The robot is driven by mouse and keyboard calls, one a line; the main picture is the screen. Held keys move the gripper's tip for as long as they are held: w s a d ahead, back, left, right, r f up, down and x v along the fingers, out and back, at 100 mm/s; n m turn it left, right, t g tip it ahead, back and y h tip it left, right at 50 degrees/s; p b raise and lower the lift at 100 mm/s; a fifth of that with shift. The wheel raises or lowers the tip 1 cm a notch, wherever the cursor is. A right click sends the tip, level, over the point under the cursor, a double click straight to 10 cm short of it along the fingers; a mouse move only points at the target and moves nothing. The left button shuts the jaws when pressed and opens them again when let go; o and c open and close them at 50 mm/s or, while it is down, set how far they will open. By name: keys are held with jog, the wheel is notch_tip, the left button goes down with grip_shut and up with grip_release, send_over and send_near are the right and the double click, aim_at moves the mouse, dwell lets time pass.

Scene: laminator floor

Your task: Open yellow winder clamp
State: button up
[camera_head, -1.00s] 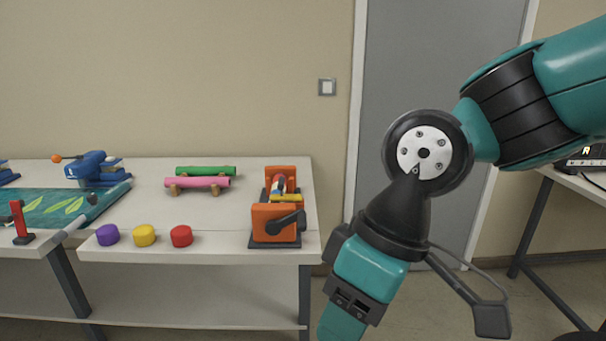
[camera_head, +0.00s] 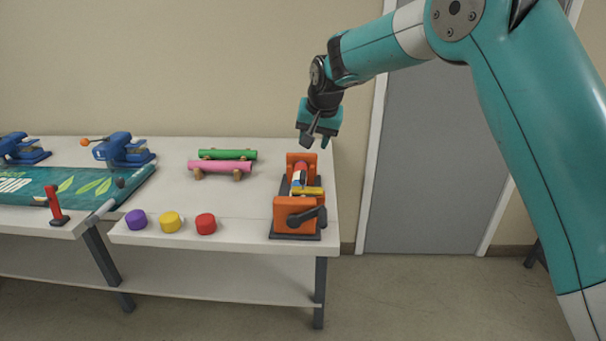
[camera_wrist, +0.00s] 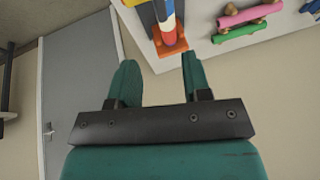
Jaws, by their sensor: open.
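The winder is an orange and dark machine (camera_head: 295,215) at the right end of the white table. Its yellow clamp (camera_head: 307,191) is a bar lying across it near the front orange block. A roll with red, white and blue bands (camera_head: 299,176) lies between the orange blocks. My gripper (camera_head: 308,146) is above and behind the winder, apart from it and empty. In the wrist view its two teal fingers (camera_wrist: 158,80) stand apart. The banded roll (camera_wrist: 166,22) and part of the yellow clamp (camera_wrist: 133,2) show at the top there.
Green (camera_head: 228,155) and pink (camera_head: 220,166) rolls lie on wooden supports left of the winder. Purple (camera_head: 136,220), yellow (camera_head: 170,222) and red (camera_head: 205,224) knobs line the front edge. A printed banner (camera_head: 85,190) and blue clamps (camera_head: 124,150) are farther left.

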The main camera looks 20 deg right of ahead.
aim_at(303, 175)
jog(key=p+x, duration=0.3)
jog(key=x, duration=1.3)
jog(key=shift+p, duration=0.4)
jog(key=shift+a, duration=0.1)
grip_shut()
